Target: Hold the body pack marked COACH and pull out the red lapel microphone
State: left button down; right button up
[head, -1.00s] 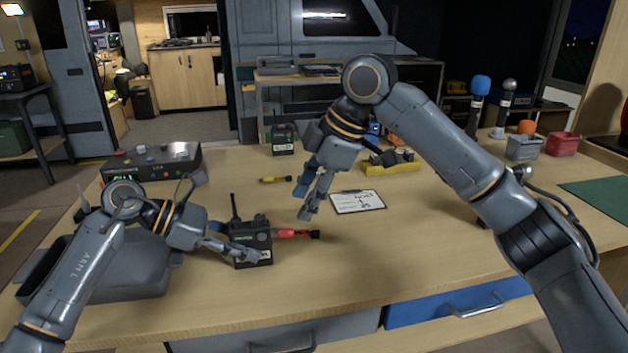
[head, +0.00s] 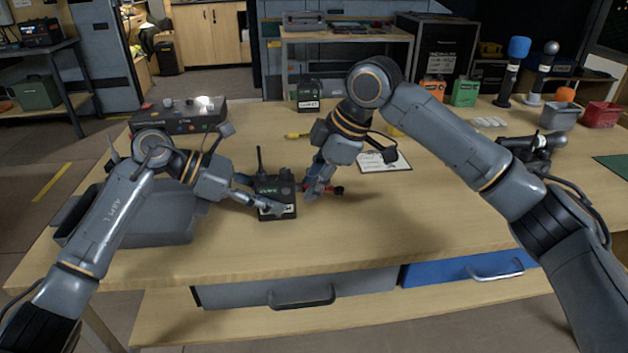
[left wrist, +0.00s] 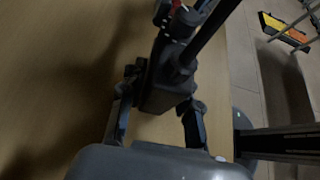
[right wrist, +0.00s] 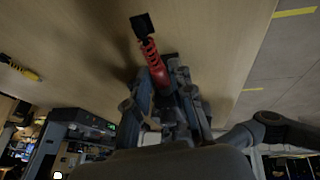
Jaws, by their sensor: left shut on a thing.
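The black body pack (head: 268,187) stands upright on the table in the head view, with a stub antenna and a green display. Its white label is partly covered by my left gripper (head: 272,208), which is shut on the pack's sides. The left wrist view shows the pack (left wrist: 165,95) between the fingers. The red lapel microphone (head: 326,189) sticks out to the pack's right, ending in a black tip. My right gripper (head: 312,190) is at it, its fingers on either side of the red part (right wrist: 157,70) in the right wrist view; no firm contact shows.
A second black pack (head: 308,94) stands at the table's back. A yellow-and-black plug (head: 297,136) and a clipboard (head: 384,162) lie behind the microphone. A grey bin (head: 130,222) and a control box (head: 180,115) are at left. The table front is clear.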

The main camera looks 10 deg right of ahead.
aim_at(337, 186)
grip_shut()
jog(key=shift+d, duration=1.25)
jog(key=shift+d, duration=1.45)
pick_arm(q)
jog(key=c, duration=0.9)
grip_release()
jog(key=shift+o, duration=0.2)
jog(key=shift+a, duration=0.1)
